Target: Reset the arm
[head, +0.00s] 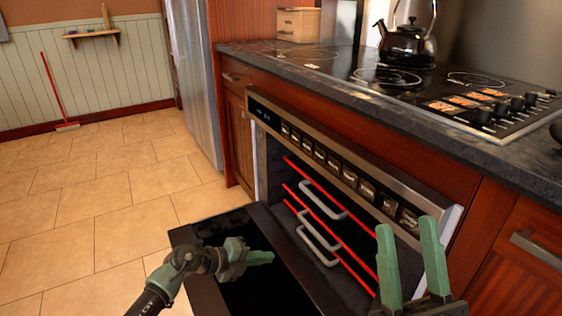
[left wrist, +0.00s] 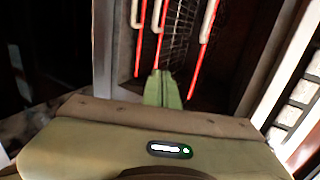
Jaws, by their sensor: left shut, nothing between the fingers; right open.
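My left gripper (head: 258,258) is shut and empty in the head view, above the dark inner face of the lowered door (head: 200,238). In the left wrist view its green fingertips (left wrist: 163,88) are together and point toward the oven's racks. My right gripper (head: 412,262) is open and empty at the lower right, its two green fingers pointing up in front of the oven.
The dark counter (head: 400,130) above holds a cooktop with a black kettle (head: 406,42) and a wooden box (head: 298,24). A fridge (head: 194,75) stands behind the cabinets. The tiled floor (head: 100,200) at left is clear; a red broom (head: 55,90) leans on the far wall.

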